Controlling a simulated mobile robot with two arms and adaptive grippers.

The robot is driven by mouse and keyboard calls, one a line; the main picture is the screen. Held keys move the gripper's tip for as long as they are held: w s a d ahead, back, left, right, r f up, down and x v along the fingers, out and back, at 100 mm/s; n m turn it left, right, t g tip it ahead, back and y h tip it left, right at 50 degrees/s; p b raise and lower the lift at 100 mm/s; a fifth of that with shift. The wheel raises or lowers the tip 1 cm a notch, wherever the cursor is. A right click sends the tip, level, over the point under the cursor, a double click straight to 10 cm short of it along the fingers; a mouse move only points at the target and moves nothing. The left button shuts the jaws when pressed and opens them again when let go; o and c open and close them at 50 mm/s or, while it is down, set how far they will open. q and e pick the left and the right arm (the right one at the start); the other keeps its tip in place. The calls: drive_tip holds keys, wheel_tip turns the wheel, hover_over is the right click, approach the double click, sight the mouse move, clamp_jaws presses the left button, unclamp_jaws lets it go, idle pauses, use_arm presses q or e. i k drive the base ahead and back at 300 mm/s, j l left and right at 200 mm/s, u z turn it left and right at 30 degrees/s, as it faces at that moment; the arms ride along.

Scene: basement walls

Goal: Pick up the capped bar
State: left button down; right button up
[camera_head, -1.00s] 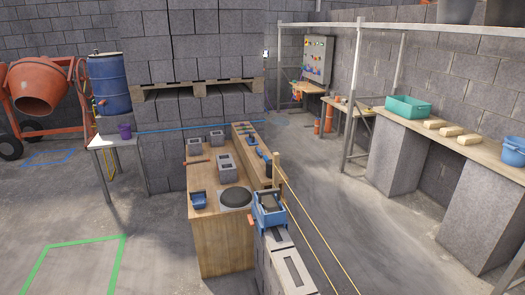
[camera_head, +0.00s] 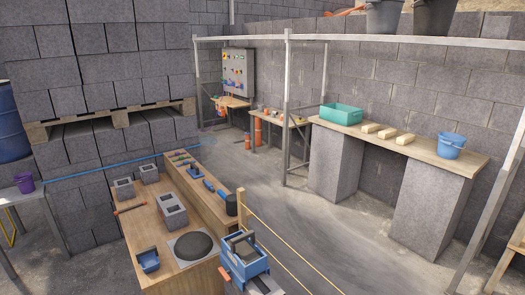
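I cannot make out for certain which thing is the capped bar. A long blue piece (camera_head: 214,190) lies on the narrow raised ledge of the wooden bench, reaching towards a black cylinder (camera_head: 231,205); whether they are joined is unclear. A short blue piece (camera_head: 195,173) lies behind it. A thin red bar (camera_head: 130,208) with a darker end lies at the left side of the bench top (camera_head: 160,245). Neither of my grippers shows in the head view.
Grey hollow blocks (camera_head: 173,210), a black disc (camera_head: 193,245) and a blue scoop (camera_head: 148,260) are on the bench. A shelf (camera_head: 400,145) holds a green tub (camera_head: 341,114) and a blue bucket (camera_head: 451,146). The floor (camera_head: 340,235) between is largely clear.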

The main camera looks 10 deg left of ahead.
sight(116, 212)
drive_tip(key=i+j, duration=0.15)
drive_tip(key=j, duration=0.35)
drive_tip(key=i+j+u, duration=0.15)
drive_tip(key=j, duration=0.4)
drive_tip(key=i+j, duration=0.15)
drive_tip(key=j, duration=0.35)
drive_tip(key=i+j+u, duration=0.15)
drive_tip(key=j, duration=0.3)
drive_tip(key=i+j, duration=0.2)
drive_tip(key=j, duration=0.3)
drive_tip(key=i+j+u, duration=0.15)
drive_tip(key=j, duration=0.35)
drive_tip(key=i+j, duration=0.25)
drive_tip(key=j, duration=0.2)
drive_tip(key=i+j+u, duration=0.15)
drive_tip(key=j, duration=0.3)
drive_tip(key=i, duration=0.05)
